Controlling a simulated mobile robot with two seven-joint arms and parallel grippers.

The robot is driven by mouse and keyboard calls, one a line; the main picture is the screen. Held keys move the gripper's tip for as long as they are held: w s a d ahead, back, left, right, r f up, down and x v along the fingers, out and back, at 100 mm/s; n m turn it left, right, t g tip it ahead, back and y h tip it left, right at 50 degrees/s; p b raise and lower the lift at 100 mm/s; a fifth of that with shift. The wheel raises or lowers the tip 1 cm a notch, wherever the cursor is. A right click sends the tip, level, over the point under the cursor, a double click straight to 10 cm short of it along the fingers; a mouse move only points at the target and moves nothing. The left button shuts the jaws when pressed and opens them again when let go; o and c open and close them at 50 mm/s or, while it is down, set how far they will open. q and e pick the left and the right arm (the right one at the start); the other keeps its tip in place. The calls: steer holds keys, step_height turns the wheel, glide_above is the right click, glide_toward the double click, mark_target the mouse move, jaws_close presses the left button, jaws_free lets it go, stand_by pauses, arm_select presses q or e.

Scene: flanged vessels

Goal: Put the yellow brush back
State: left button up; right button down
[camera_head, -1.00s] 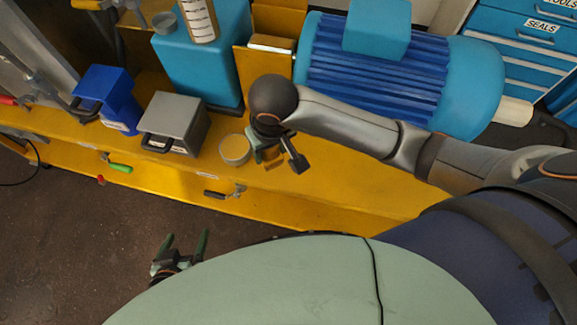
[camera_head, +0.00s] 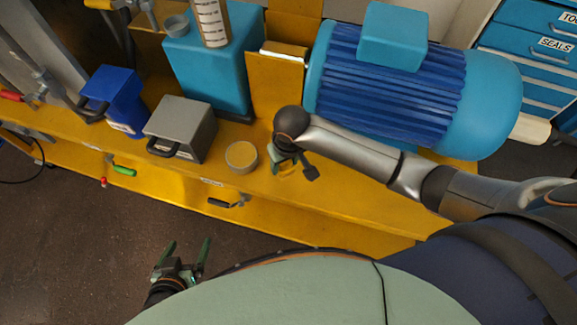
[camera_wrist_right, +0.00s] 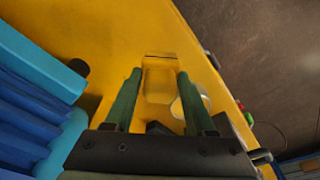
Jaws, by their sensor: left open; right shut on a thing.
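The yellow brush (camera_wrist_right: 159,82) shows in the right wrist view as a yellow block between the fingers of my right gripper (camera_wrist_right: 159,77), which is shut on it. Its bristles cannot be made out. There the brush is mostly hidden by the gripper. I cannot tell whether it touches the bench. My left gripper (camera_head: 187,253) is open and empty, low in front of the bench.
The yellow bench (camera_head: 330,195) has clear room right of my right gripper. A grey box with a handle (camera_head: 186,124) and a blue box (camera_head: 115,98) stand left of the tin. A large blue motor (camera_head: 400,85) and a teal block (camera_head: 212,75) stand behind.

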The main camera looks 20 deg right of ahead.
mark_target(289, 167)
steer(key=shift+w+d+f, duration=0.4)
steer(key=shift+f, duration=0.2)
steer(key=f, duration=0.2)
steer(key=f+b, duration=0.1)
steer(key=shift+w+d+f, duration=0.15)
steer(key=shift+w+d, duration=0.1)
steer(key=shift+d, duration=0.05)
steer(key=shift+f, duration=0.35)
steer(key=shift+c, duration=1.2)
jaws_free()
steer(key=shift+f, duration=0.15)
